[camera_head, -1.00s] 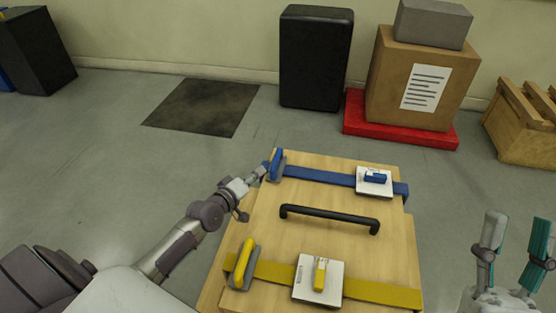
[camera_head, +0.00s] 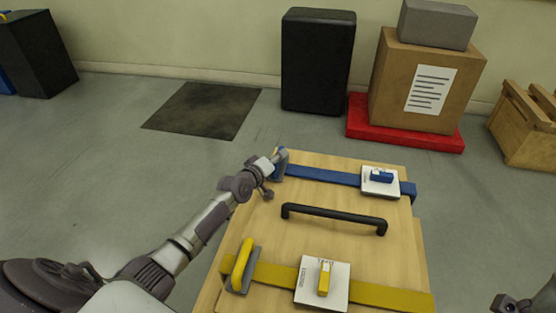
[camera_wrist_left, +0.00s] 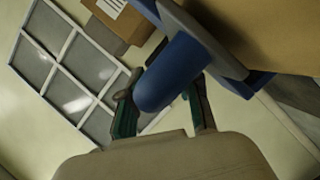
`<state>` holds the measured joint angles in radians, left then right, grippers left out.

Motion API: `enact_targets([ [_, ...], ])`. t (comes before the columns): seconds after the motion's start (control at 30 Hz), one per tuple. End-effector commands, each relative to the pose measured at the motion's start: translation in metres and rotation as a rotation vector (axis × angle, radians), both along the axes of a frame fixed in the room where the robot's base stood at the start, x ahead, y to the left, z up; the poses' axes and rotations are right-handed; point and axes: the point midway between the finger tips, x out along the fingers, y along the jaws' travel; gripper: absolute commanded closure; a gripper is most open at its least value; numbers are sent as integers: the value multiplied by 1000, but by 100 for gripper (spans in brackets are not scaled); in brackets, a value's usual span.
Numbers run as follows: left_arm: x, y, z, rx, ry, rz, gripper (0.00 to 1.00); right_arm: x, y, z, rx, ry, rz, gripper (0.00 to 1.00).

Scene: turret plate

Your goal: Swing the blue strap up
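The blue strap (camera_head: 320,175) runs across the far part of a wooden lid-like board (camera_head: 300,240). Its blue handle (camera_head: 281,160) stands at the board's far left corner, partly hidden by my left gripper (camera_head: 273,161). In the left wrist view the rounded blue handle (camera_wrist_left: 175,75) lies between the teal-padded fingers of my left gripper (camera_wrist_left: 163,100), one finger to each side. Whether they press on it cannot be told. Of my right gripper (camera_head: 510,303) only a small part shows at the bottom right edge.
A blue latch on a white plate (camera_head: 367,188) sits at the strap's right end. A black bar handle (camera_head: 335,216) crosses the board. A yellow strap (camera_head: 390,297) with a yellow handle (camera_head: 241,264) lies nearer. Boxes stand beyond; the floor left of the board is clear.

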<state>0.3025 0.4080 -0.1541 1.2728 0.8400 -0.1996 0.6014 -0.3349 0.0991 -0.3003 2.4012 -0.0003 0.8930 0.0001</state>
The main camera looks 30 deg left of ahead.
Motion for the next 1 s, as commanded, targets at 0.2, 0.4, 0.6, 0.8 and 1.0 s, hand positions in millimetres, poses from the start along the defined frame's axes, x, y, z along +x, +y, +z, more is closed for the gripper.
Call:
enact_targets([
  [0.2,0,0,0,0,0,0,82,0,0,1,0,0,0,52],
  [0.4,0,0,0,0,0,0,100,0,0,1,0,0,0,52],
  [0.6,0,0,0,0,0,0,100,0,0,1,0,0,0,52],
  [0.8,0,-1,5,5,1,0,100,11,2,3,-16,57,-5,52],
  [1.0,1,-3,17,26,5,1,100,45,9,3,-80,256,-16,52],
])
